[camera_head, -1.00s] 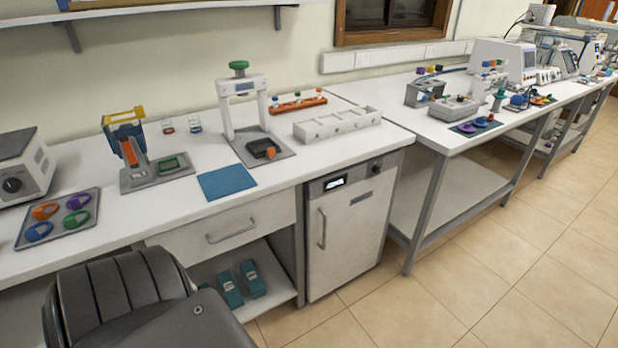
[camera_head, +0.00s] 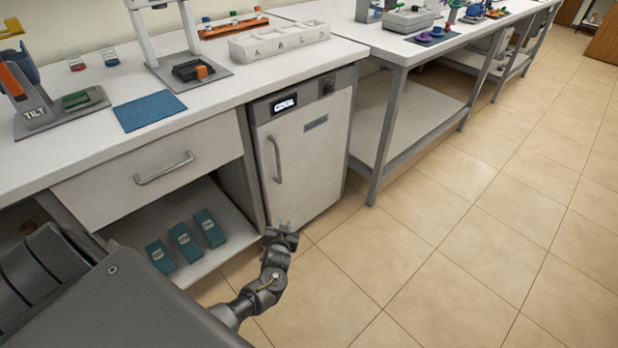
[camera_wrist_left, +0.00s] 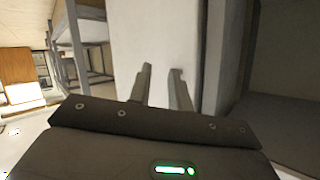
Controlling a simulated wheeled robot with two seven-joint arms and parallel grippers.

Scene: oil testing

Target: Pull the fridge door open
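The small white fridge stands under the bench, and its door (camera_head: 318,150) is shut. A vertical bar handle (camera_head: 275,160) is on the door's left side. A dark panel with a lit display (camera_head: 284,104) runs above the door. My left gripper (camera_head: 283,224) is in front of the door's lower left part, below the handle and apart from it. In the left wrist view its two fingers (camera_wrist_left: 161,86) are spread with nothing between them, facing a pale panel that looks like the fridge (camera_wrist_left: 158,40). The handle is not clear there. My right gripper is not in view.
Left of the fridge are a drawer (camera_head: 160,165) with a bar handle and an open shelf with teal boxes (camera_head: 185,240). The bench top (camera_head: 215,100) carries lab equipment. The tiled floor (camera_head: 430,260) at right is clear.

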